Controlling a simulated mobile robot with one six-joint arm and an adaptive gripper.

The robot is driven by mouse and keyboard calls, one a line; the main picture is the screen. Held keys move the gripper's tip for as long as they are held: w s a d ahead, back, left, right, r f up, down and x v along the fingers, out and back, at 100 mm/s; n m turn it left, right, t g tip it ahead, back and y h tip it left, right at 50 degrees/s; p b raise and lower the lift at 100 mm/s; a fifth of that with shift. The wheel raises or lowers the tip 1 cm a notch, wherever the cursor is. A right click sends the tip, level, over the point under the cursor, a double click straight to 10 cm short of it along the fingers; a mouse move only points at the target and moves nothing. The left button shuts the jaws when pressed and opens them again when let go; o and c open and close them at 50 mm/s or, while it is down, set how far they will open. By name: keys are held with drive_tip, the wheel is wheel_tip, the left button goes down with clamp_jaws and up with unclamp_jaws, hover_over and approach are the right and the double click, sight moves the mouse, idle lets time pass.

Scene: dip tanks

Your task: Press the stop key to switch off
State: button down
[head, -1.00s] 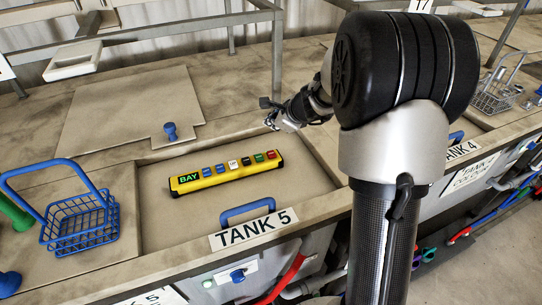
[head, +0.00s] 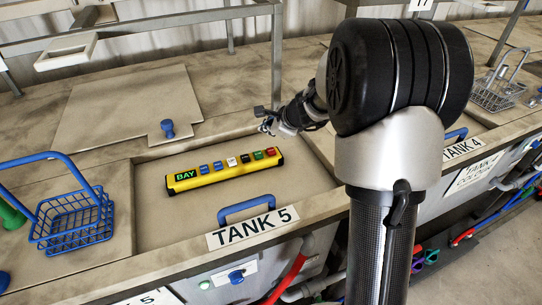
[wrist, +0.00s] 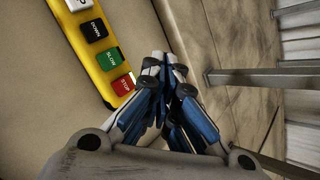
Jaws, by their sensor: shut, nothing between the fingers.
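The yellow key box (head: 225,172) marked BAY lies on the sunken lid of tank 5 in the head view. Its row of keys has blue ones, a white one, a black one, a green one and a red one at the right end. In the wrist view the red stop key (wrist: 122,85) shows at the end of the box (wrist: 95,50), beside the green key marked slow (wrist: 110,59). My gripper (head: 264,126) is shut and empty, above and beyond the red end of the box. In the wrist view its fingertips (wrist: 160,62) are beside the stop key, apart from it.
A blue handle (head: 246,207) stands in front of the box, by the TANK 5 sign (head: 252,228). A blue wire basket (head: 75,218) is at the left. A blue knob (head: 168,128) is on the lid behind. A metal post (head: 277,75) rises near my gripper.

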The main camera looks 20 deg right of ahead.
sight(269, 152)
wheel_tip(269, 152, down, 5)
drive_tip(key=b, duration=0.4)
idle(1.2)
drive_tip(key=shift+f+b, duration=0.45)
drive_tip(key=shift+b, duration=0.05)
drive_tip(key=shift+f+b, duration=0.5)
idle(0.5)
drive_tip(key=shift+r, duration=0.1)
drive_tip(key=shift+r+p, duration=0.8)
drive_tip(key=shift+r, duration=0.05)
drive_tip(key=shift+r, duration=0.1)
wheel_tip(269, 152, up, 5)
drive_tip(key=p, duration=0.4)
drive_tip(key=shift+p, duration=0.3)
